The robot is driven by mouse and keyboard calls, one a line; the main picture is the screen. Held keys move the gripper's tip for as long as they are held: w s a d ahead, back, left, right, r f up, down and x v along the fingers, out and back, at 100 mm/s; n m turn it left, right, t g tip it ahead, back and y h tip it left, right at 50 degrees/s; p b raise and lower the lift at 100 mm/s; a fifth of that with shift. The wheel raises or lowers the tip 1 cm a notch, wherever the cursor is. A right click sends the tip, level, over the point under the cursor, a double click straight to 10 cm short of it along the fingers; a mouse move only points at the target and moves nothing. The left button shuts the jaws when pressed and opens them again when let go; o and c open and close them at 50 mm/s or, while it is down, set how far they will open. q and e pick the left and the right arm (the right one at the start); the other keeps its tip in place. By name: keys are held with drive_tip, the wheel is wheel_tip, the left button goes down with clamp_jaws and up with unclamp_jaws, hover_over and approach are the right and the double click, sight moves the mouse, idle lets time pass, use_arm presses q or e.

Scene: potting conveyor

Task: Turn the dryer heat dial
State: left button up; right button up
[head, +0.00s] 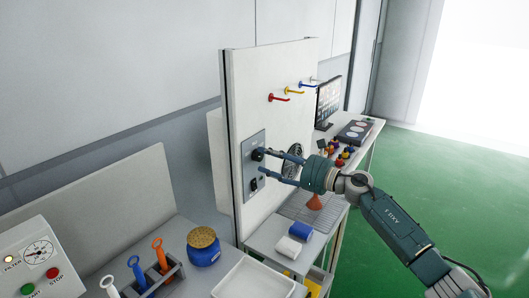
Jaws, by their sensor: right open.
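A grey control panel (247,170) is fixed to the white upright board. It carries a round black dial (257,155) in its upper part and a black switch (254,184) below. I cannot read any label that marks the heat dial. My right gripper (267,161) reaches in from the right with its two blue fingers spread and pointing at the panel. The upper fingertip overlaps the dial's right side and the lower one is below it. The gripper is open, and I cannot tell whether a finger touches the dial. My left gripper is out of view.
Red, yellow and blue hooks (288,91) stick out of the board above. A blue jar (203,247), white tray (258,279), tool rack (163,275) and start/stop box (37,262) stand in front. Rolled cloths (300,231) lie below my arm. Green floor (440,175) is clear at right.

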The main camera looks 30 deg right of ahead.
drive_tip(key=shift+p+x, duration=0.3)
drive_tip(key=shift+x, duration=0.65)
drive_tip(key=shift+r, duration=0.1)
drive_tip(key=c, duration=1.1)
